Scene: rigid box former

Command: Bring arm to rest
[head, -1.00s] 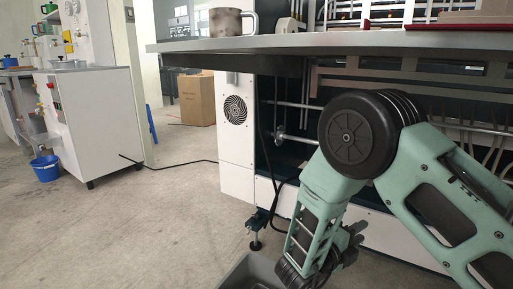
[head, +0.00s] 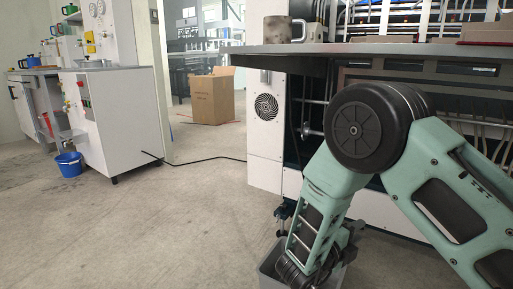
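My arm (head: 328,195) is folded in the right half of the head view. Its dark round elbow (head: 362,130) is up in front of the machine, and the forearm slopes down to the left. The dark ribbed wrist (head: 297,272) is low, at or over a grey open bin (head: 268,268) at the bottom edge. My gripper does not show, so I cannot tell its state or whether it holds anything.
A machine with a grey worktop (head: 400,48) stands behind my arm, with a metal mug (head: 278,30) near its left end. A cardboard box (head: 212,97), a blue bucket (head: 69,165) and a white cabinet (head: 112,120) are farther off. The floor at left is clear.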

